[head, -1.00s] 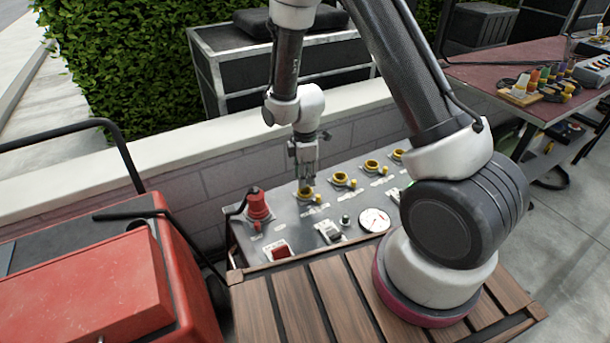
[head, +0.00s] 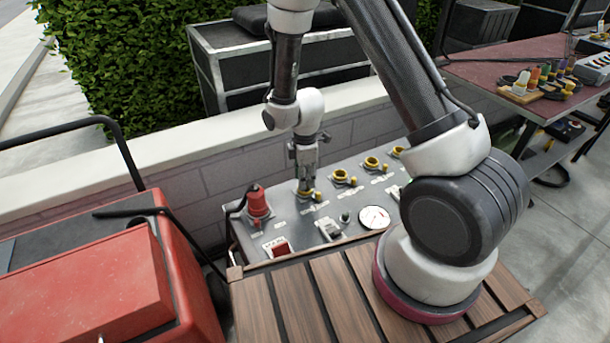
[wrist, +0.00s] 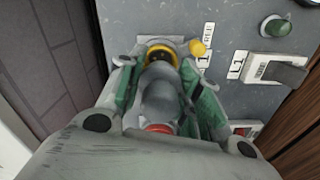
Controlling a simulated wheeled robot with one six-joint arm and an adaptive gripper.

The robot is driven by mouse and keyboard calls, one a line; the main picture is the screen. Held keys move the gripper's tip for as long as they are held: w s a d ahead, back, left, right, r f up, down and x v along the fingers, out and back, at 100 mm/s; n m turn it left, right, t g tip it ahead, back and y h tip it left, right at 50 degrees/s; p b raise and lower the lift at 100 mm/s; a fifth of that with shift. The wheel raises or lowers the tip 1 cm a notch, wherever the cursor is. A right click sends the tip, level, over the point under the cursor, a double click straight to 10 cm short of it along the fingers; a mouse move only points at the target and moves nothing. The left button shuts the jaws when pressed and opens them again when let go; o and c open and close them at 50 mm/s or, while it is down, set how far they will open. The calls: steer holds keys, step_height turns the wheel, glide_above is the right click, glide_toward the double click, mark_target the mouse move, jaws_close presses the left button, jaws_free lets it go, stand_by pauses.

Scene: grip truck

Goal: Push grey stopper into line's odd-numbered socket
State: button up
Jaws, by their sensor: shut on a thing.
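My gripper (wrist: 165,95) is shut on a grey stopper (wrist: 158,98), which has a red band near its rear end. The stopper's front end is at a yellow-ringed socket (wrist: 162,48) on the grey panel; how deep it sits is hidden. A small tag that seems to read 1 (wrist: 204,62) lies beside this socket. In the head view, my gripper (head: 307,180) points down at the leftmost yellow socket, mostly covering it. More yellow sockets stand to its right, such as the second one (head: 340,175) and the third one (head: 371,162).
A red plug with a cable (head: 257,203) stands left of my gripper. Switches, including a red one (head: 279,248), and a round gauge (head: 374,217) are on the panel's near side. A low wall (head: 215,180) runs behind. A red machine (head: 90,285) stands at left.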

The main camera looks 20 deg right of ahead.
steer(key=shift+f, duration=1.05)
stand_by(1.3)
steer(key=o, duration=1.1)
steer(key=o, duration=0.3)
steer(key=shift+r, duration=0.1)
steer(key=shift+r, duration=2.4)
